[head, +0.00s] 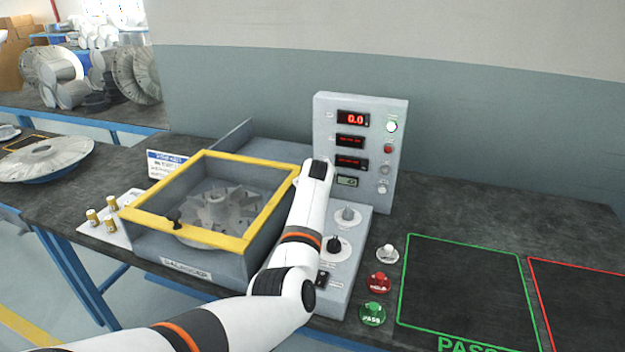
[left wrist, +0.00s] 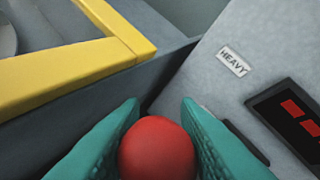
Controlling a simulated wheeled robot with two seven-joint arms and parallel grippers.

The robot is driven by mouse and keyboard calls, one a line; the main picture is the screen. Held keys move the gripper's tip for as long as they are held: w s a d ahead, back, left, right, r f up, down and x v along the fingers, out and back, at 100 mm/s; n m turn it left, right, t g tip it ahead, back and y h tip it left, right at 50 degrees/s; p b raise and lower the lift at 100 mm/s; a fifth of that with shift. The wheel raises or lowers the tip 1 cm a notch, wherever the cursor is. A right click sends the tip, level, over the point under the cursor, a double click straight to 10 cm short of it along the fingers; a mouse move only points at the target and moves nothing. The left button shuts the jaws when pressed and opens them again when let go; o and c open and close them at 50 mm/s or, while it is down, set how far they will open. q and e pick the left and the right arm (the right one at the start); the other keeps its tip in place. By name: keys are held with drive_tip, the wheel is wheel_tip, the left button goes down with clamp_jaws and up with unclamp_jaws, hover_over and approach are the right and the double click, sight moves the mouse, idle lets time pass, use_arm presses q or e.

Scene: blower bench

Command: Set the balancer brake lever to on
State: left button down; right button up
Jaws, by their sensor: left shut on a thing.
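The balancer (head: 187,272) is a grey box with a yellow-framed lid, standing left of an upright grey panel (head: 325,103). A red ball knob (left wrist: 157,150), which looks like the brake lever's knob, fills the bottom middle of the left wrist view. My left gripper (left wrist: 160,103) is shut on it, with a teal finger pad on each side. The lever's shaft and its on or off marking are hidden. In the head view my left arm crosses in front of the box, and its wrist hides the fingers and knob. My right gripper is not in view.
A bladed rotor (head: 222,208) sits inside the box. The yellow lid frame (left wrist: 70,75) and a HEAVY label (left wrist: 233,62) are close to my left fingers. Red (head: 380,283) and green (head: 372,314) buttons stand right of the control box. The green-outlined mat (head: 465,285) is empty.

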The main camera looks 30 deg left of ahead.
use_arm(q)
drive_tip(key=shift+f, duration=0.2)
drive_tip(key=c, duration=1.5)
unclamp_jaws()
drive_tip(key=o, duration=0.4)
drive_tip(key=shift+w+f, duration=0.1)
drive_tip(key=shift+w, duration=0.05)
drive_tip(key=shift+s+d+r, duration=0.25)
drive_tip(key=shift+s+r, duration=0.1)
drive_tip(key=v, duration=1.1)
drive_tip(key=shift+s, duration=0.1)
drive_tip(key=shift+a, duration=0.1)
